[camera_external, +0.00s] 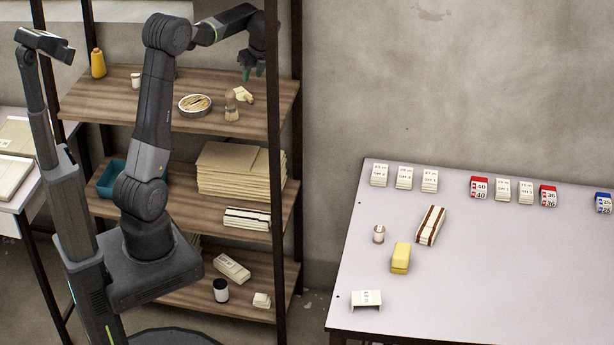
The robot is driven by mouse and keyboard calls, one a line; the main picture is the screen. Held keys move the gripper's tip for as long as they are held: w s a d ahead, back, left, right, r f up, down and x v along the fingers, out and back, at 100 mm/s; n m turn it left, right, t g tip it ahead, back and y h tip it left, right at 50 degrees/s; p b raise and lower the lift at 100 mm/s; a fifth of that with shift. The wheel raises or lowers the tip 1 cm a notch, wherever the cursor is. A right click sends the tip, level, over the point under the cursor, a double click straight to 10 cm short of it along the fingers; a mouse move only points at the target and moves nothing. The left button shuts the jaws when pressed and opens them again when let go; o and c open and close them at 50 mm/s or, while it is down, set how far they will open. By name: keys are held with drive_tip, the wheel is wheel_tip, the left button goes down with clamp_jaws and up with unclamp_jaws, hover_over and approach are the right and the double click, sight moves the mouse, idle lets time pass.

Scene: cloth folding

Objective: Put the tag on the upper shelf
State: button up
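My gripper (252,71) hangs over the right end of the upper shelf (150,105), fingertips pointing down.
A dark post (272,150) rises close to my gripper. The table (480,290) has clear room at front.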

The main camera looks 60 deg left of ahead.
drive_tip(key=shift+v, duration=1.25)
